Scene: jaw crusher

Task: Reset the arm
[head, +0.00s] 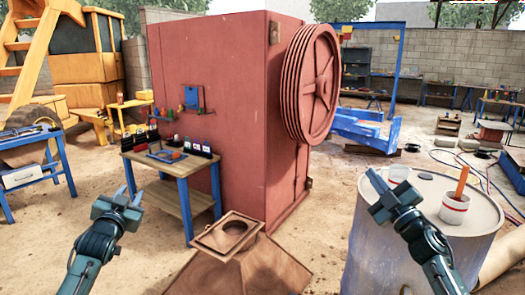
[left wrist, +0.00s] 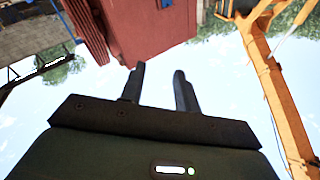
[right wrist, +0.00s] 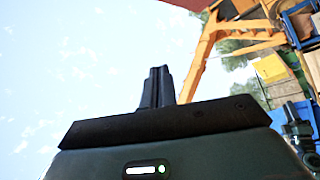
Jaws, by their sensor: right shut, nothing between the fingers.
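My left gripper (head: 129,193) is raised at the left of the head view, in front of the wooden workbench. In the left wrist view its two fingers (left wrist: 160,72) stand apart with nothing between them. My right gripper (head: 374,180) is raised at the right of the head view, at the left side of the blue drum's top. In the right wrist view its fingers (right wrist: 158,72) are together and empty. Both wrist views look mostly at sky.
The red crusher (head: 208,90) with its ribbed flywheel (head: 311,85) stands in the middle. A workbench (head: 170,180) with small items is before it. A blue drum (head: 380,250) carries a white cup (head: 398,174) and a bucket (head: 454,209). A brown hopper (head: 240,272) is low in front.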

